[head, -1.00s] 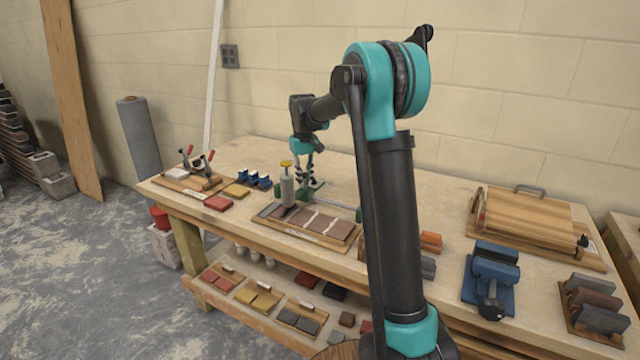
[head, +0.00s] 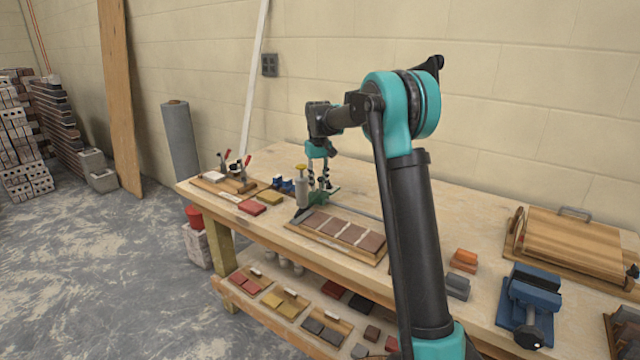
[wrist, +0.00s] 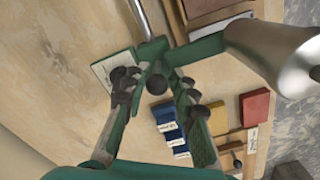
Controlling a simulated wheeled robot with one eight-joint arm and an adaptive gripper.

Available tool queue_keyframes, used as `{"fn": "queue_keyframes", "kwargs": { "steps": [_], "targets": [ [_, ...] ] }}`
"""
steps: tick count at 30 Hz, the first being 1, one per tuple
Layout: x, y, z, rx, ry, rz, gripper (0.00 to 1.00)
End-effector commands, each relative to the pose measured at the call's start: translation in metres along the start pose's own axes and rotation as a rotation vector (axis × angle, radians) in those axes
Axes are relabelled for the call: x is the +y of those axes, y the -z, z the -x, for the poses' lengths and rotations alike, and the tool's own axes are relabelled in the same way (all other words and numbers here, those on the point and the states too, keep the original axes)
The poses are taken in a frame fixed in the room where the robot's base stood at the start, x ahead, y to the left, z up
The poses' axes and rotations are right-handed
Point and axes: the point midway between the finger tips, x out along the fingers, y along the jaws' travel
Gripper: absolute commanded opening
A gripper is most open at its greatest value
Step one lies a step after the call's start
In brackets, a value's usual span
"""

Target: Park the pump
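The pump is a pale cylinder with a yellow top (head: 301,187), upright near the left end of the brick tray (head: 375,262). In the wrist view the pump (wrist: 272,55) is a large grey cylinder at upper right, carried by a green bracket (wrist: 205,47). The bracket joins a metal rail (wrist: 143,18) and a black ball knob (wrist: 156,83). My gripper (wrist: 160,95) is open, its dark fingers on either side of the knob with gaps showing. In the head view my gripper (head: 320,180) is just right of the pump. A white-and-green plate (wrist: 110,68) lies beside the left finger.
Blue blocks (wrist: 168,127), a yellow block (wrist: 228,116) and a red block (wrist: 255,106) lie near the gripper. A clamp board (head: 225,184) stands at the bench's left end. A blue vise (head: 530,300) and a wooden press (head: 570,240) are at right.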

Motion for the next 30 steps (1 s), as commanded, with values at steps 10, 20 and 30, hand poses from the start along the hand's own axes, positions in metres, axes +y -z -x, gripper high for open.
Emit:
{"fn": "queue_keyframes", "kwargs": {
  "steps": [10,20,30],
  "targets": [
    [0.001,-0.001,0.006,-0.003,-0.001,-0.001,0.27],
    [0.001,-0.001,0.065,-0.003,-0.001,-0.001,0.27],
    [0.000,0.000,0.114,-0.002,-0.001,-0.001,0.27]
  ]
}}
